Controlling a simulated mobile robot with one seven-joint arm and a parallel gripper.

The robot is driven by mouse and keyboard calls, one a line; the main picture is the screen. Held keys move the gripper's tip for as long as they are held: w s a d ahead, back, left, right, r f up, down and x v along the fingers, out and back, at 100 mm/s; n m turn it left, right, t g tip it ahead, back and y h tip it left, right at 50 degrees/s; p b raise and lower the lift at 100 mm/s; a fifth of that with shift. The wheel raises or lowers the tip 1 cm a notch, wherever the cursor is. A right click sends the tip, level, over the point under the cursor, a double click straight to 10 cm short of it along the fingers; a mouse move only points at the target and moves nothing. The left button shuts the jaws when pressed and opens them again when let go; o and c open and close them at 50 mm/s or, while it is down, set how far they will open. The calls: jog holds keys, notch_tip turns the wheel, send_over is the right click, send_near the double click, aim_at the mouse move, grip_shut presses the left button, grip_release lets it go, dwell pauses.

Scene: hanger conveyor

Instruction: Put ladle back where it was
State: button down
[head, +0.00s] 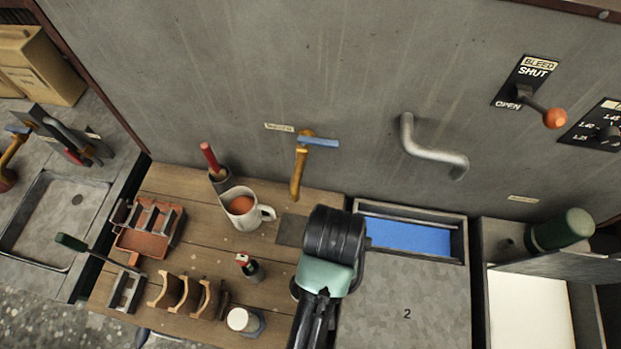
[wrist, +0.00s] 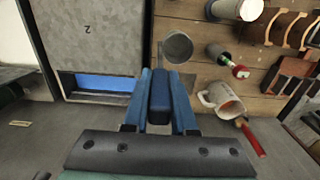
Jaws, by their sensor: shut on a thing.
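My gripper (wrist: 160,98) shows in the wrist view with its blue fingers on either side of a dark blue bar, which looks like the ladle's handle. A grey round bowl (wrist: 178,47), which I take for the ladle's, shows just beyond the fingertips over the wooden board. In the head view, my wrist hides the fingers and most of the ladle. Only a dark edge of the bowl (head: 294,288) shows at the left of my wrist. I cannot tell whether the bowl touches the board. A dark square patch (head: 291,230) on the board lies behind my wrist.
Wooden racks (head: 182,295) are further left. A blue-floored tray (head: 408,237) lies right.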

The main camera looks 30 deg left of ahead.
notch_tip(320, 180, down, 10)
jog(key=p, duration=0.1)
jog(key=shift+s+r+p, duration=0.15)
jog(key=shift+s+p, duration=0.05)
jog(key=shift+p, duration=0.1)
jog(key=shift+f, duration=0.2)
jog(key=c, duration=0.7)
grip_release()
jog(key=shift+r, duration=0.15)
